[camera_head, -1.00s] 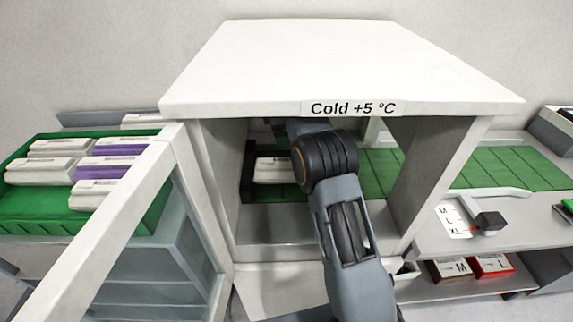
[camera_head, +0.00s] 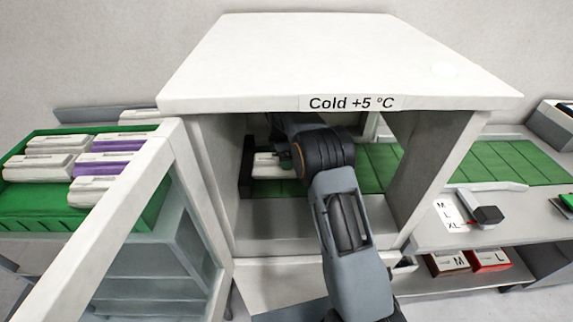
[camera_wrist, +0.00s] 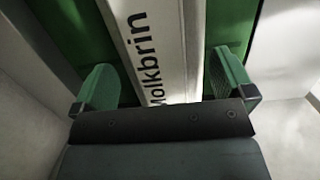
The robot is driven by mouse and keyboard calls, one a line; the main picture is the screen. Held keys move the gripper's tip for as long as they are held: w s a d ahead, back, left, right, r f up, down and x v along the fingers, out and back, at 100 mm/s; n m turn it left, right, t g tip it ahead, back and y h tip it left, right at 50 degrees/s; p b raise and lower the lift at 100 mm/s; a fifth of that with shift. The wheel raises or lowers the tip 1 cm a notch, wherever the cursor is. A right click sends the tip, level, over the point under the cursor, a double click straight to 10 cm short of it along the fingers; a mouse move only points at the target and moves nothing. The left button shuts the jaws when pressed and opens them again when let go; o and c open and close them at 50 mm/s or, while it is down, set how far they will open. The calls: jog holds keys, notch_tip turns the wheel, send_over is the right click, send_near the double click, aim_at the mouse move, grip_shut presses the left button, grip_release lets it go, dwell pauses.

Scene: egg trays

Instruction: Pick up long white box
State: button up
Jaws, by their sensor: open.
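The long white box (camera_head: 268,172) lies on a green mat inside the cabinet labelled "Cold +5 °C". In the wrist view the white box (camera_wrist: 160,45) shows dark lettering ending in "olkbrin" and runs between the two green fingers of my gripper (camera_wrist: 168,92). The fingers are apart, one on each side of the box, with a gap visible on both sides. In the head view my arm reaches into the cabinet and hides part of the box and most of the gripper.
The cabinet (camera_head: 340,75) has side walls and a roof close around my arm. Its glass door (camera_head: 165,240) stands open at the left. A green crate (camera_head: 40,208) with white and purple boxes stands further left. A counter (camera_head: 440,235) with a green mat is at the right.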

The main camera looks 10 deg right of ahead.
jog(key=shift+d+f, duration=0.1)
jog(key=shift+f, duration=0.45)
jog(key=shift+c, duration=0.2)
jog(key=shift+r, duration=0.1)
jog(key=c, duration=1)
